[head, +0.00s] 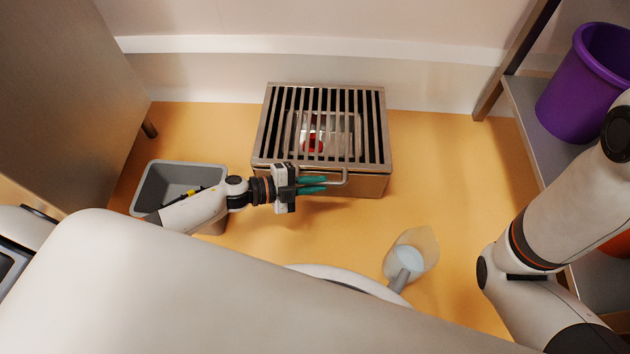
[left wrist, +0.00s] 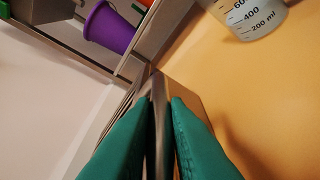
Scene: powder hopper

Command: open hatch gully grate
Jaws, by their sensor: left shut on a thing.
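The gully grate (head: 325,97) is a dark metal lid with parallel slots, lying flat over a steel box (head: 340,187) on the floor. A bent metal handle (head: 345,177) sticks out from its front edge. My left gripper (head: 322,185), with green fingers, is shut on this handle at the front of the box. In the left wrist view the two fingers (left wrist: 158,125) close on a metal bar (left wrist: 158,100) between them. Through the slots I see a red thing (head: 312,143) and a pale interior, partly hidden by the bars. My right gripper is out of view.
A grey bin (head: 180,172) stands left of the box. A purple bucket (head: 585,90) sits on a shelf at right. Floor right of the box is clear.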

